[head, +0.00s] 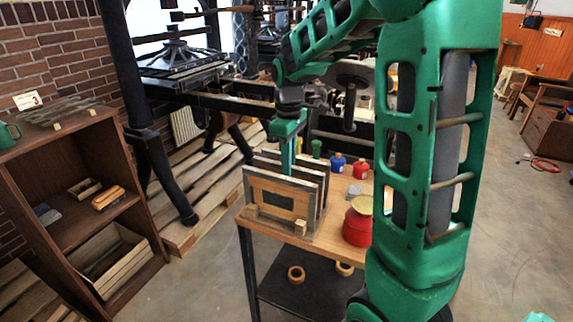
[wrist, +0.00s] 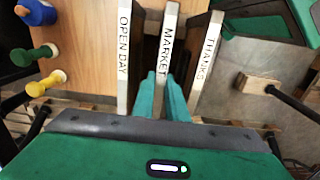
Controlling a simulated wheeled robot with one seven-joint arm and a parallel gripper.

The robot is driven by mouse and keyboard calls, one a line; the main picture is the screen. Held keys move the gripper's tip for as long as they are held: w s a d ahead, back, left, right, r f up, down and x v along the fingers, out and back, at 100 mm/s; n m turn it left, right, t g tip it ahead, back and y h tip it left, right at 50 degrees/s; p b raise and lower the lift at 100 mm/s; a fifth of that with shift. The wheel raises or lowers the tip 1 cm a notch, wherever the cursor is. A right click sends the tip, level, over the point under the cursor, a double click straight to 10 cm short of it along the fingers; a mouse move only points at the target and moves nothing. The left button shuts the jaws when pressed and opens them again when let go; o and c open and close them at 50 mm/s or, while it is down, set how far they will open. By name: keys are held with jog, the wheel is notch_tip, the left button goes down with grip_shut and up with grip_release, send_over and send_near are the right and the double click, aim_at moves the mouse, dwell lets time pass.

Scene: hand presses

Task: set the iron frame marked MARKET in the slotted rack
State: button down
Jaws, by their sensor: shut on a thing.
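The iron frame marked MARKET (wrist: 167,45) is the middle of three upright frames in the wrist view. My gripper (wrist: 161,80) has its two teal fingers closed on that frame's top edge. In the head view my gripper (head: 287,168) reaches straight down to the frames from above. The frame marked OPEN DAY (wrist: 124,55) stands on the left and the one marked THANKS (wrist: 205,60) on the right. The slotted rack shows only as small pale wooden blocks (head: 301,228) at the frames' foot. Whether the MARKET frame's lower edge sits in a slot is hidden.
The wooden table (head: 335,190) carries a red pot (head: 357,225), a blue bottle (head: 337,163) and a red bottle (head: 360,169) right of the frames. Wooden rings (head: 296,273) lie on its lower shelf. A brown shelf unit (head: 85,210) stands left; a dark press (head: 175,70) stands behind.

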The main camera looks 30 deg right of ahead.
jog(key=shift+f, duration=0.2)
dwell(0.5)
jog(key=c, duration=1.7)
grip_release()
jog(key=shift+o, duration=0.6)
jog(key=shift+r, duration=0.2)
jog(key=shift+r, duration=2.05)
jog(key=shift+r, duration=2.05)
